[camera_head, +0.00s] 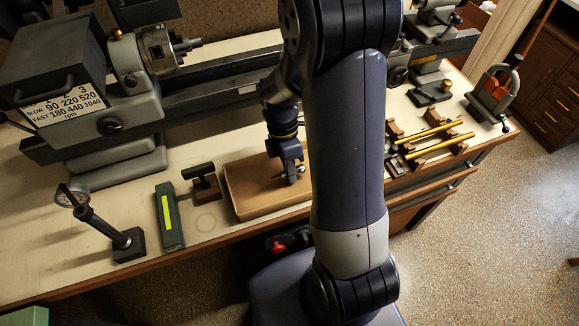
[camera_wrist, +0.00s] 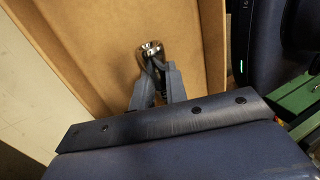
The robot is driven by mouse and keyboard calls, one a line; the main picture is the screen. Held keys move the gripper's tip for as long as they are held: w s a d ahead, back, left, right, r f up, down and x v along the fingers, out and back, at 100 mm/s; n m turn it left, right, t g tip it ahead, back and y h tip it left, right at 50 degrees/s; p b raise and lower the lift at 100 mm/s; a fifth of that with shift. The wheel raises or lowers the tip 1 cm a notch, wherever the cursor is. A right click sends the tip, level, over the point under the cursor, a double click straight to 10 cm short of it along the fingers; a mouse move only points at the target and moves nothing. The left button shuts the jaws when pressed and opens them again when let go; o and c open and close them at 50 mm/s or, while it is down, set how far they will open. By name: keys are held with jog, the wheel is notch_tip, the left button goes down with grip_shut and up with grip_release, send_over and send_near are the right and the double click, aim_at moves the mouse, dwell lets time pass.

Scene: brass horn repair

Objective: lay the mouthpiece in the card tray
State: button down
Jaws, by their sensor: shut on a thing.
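My gripper (camera_head: 291,181) points down over the brown card tray (camera_head: 262,203), which lies on the bench near its front edge. In the wrist view the tray (camera_wrist: 93,42) spreads behind the fingers, with its raised walls on both sides. My gripper (camera_wrist: 155,68) is shut on the shiny silver mouthpiece (camera_wrist: 151,48), whose round end shows beyond the fingertips. The mouthpiece also shows small beside the fingertips in the head view (camera_head: 301,170). It is over the tray's inside; I cannot tell whether it touches the floor. My arm hides the tray's right part in the head view.
A lathe (camera_head: 130,90) stands along the back. Left of the tray are a dark tool block (camera_head: 205,188), a green box with a yellow strip (camera_head: 169,217) and a dial gauge stand (camera_head: 121,240). Brass tubes (camera_head: 438,138) lie on supports at the right.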

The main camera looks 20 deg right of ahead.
jog(key=shift+f, duration=0.15)
dwell(0.3)
jog(key=c, duration=1.3)
grip_release()
jog(key=shift+c, duration=0.2)
jog(key=shift+c, duration=0.3)
jog(key=shift+s, duration=0.1)
